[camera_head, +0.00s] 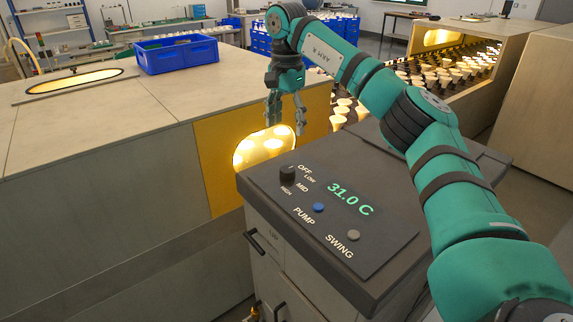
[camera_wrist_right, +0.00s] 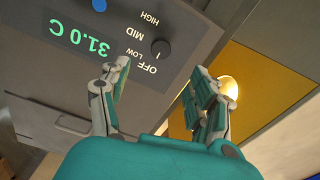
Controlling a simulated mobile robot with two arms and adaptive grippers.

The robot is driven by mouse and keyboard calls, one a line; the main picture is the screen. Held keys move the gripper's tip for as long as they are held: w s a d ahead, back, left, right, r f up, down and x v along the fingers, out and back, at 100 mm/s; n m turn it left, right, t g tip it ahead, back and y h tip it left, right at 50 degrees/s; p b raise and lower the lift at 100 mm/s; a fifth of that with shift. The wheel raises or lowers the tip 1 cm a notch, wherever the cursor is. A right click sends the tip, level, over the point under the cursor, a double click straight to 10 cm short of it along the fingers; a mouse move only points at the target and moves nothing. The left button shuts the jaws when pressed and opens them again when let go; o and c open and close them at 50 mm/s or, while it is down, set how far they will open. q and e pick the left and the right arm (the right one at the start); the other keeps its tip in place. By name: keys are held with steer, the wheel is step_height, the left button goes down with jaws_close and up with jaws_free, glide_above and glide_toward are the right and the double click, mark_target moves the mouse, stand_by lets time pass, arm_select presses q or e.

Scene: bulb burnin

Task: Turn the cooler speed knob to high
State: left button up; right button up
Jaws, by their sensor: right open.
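The cooler speed knob (camera_head: 288,173) is a small black dial on the dark top panel of the cooler (camera_head: 400,243). The labels OFF, LOW, MID and HIGH stand around it; I cannot tell clearly which one its mark points to. It also shows in the right wrist view (camera_wrist_right: 160,49), beyond the gap between the fingers. My right gripper (camera_head: 286,123) is open and empty, pointing down, above and behind the knob and apart from it. It also shows in the right wrist view (camera_wrist_right: 160,68). My left gripper is not in view.
The panel also has a green 31.0 C display (camera_head: 351,198), a blue PUMP button (camera_head: 318,207) and a grey SWING button (camera_head: 353,235). A yellow panel with a glowing opening (camera_head: 264,150) stands behind the cooler. A blue crate (camera_head: 178,54) sits on the grey housing at left.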

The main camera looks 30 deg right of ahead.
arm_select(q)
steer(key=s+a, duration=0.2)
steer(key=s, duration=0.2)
arm_select(e)
glide_above(288, 169)
step_height(288, 169, down, 4)
steer(key=f, duration=0.1)
step_height(288, 169, down, 7)
steer(key=shift+a+f+p, duration=0.1)
steer(key=shift+f+p, duration=0.05)
steer(key=shift+p, duration=1.05)
steer(key=shift+f, duration=0.85)
steer(key=shift+r, duration=0.1)
steer(key=c, duration=1.2)
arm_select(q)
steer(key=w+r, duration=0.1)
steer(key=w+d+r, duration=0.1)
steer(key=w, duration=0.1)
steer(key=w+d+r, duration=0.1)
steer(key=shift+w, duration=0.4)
